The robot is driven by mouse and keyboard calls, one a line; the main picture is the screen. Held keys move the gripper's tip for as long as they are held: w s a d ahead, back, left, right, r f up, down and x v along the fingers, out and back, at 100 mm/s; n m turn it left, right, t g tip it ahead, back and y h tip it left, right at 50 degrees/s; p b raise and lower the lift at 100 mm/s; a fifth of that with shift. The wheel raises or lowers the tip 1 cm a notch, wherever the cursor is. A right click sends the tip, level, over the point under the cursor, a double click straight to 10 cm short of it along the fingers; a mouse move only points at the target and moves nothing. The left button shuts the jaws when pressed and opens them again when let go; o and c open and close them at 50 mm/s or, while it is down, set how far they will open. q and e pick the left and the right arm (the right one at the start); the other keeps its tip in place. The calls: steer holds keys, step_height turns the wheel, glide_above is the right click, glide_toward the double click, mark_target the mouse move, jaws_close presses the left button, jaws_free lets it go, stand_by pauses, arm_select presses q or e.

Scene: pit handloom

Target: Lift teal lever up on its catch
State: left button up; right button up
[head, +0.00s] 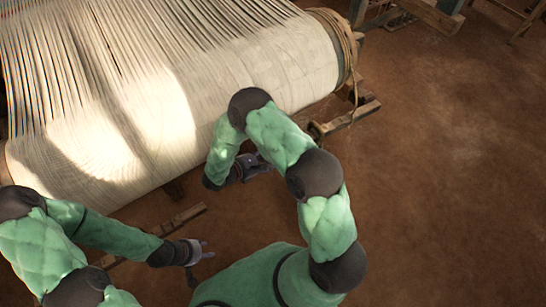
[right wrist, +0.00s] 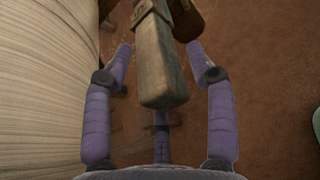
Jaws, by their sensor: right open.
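No lever that I can clearly tell as teal shows in either view. In the right wrist view a worn wooden bar (right wrist: 163,75) comes down from the top, its blunt end between the purple fingers of my right gripper (right wrist: 160,50). The fingers are spread wide, one on each side of the bar, with gaps on both sides. In the head view my right gripper (head: 258,166) is beside the lower edge of the cloth roll, partly hidden by my arm. My left gripper (head: 202,256) is low, over the floor, with its fingers apart and nothing between them.
The large roll of pale warp threads (head: 200,90) fills the upper left. Its right end has a rope-wound rim (head: 345,45) beside a wooden bracket (head: 345,118). A wooden beam (head: 180,220) lies low near my left gripper. The brown floor (head: 450,180) at right is clear.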

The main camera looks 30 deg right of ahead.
steer(key=shift+x, duration=1.15)
jaws_close()
steer(key=shift+s+a+f+b, duration=0.15)
steer(key=shift+f+b, duration=0.8)
steer(key=shift+b, duration=0.1)
jaws_free()
steer(key=shift+r, duration=0.15)
